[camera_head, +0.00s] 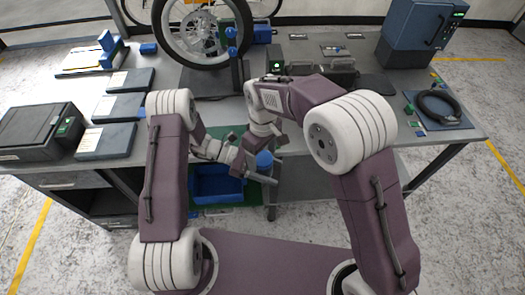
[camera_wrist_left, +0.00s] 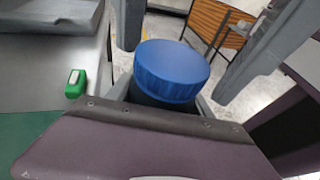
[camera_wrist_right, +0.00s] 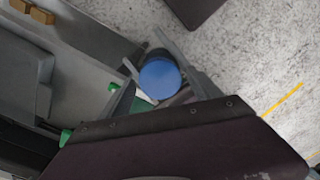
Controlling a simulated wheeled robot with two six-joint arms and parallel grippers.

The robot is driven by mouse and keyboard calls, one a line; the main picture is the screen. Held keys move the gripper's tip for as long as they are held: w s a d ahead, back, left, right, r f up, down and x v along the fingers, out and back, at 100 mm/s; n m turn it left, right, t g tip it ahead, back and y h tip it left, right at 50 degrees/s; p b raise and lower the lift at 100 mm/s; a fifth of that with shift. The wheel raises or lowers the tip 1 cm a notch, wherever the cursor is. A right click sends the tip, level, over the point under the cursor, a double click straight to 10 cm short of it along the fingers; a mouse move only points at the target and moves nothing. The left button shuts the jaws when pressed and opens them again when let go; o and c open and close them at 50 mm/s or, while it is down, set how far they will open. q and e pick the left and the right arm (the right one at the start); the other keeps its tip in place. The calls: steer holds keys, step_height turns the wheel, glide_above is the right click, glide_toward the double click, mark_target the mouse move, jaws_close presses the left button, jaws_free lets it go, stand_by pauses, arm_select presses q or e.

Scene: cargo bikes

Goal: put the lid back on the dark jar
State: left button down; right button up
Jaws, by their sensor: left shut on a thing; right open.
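The dark jar (camera_wrist_left: 160,97) is held by my left gripper (camera_wrist_left: 160,105), which is shut on its body. Most of the jar is hidden by the gripper and the lid. The blue ribbed lid (camera_wrist_left: 172,70) sits over the jar's mouth; whether it is fully tight cannot be told. The lid also shows in the head view (camera_head: 264,158) and the right wrist view (camera_wrist_right: 160,79). My right gripper (camera_wrist_right: 152,80) is open, its fingers on either side of the lid. In the head view my left gripper (camera_head: 256,172) is in front of the bench edge.
A blue bin (camera_head: 196,198) stands below the bench edge. A bicycle wheel (camera_head: 165,35) on a stand, a dark case (camera_head: 40,128), flat grey boxes (camera_head: 105,140) and a coiled black cable (camera_head: 437,106) occupy the bench. A small green item (camera_wrist_left: 75,84) lies on the bench.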

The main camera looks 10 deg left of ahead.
steer(key=c, duration=1.5)
steer(key=shift+o, duration=0.2)
steer(key=m, duration=0.3)
steer(key=o, duration=1.5)
steer(key=shift+o, duration=0.2)
steer(key=shift+r, duration=0.1)
steer(key=shift+r, duration=2.2)
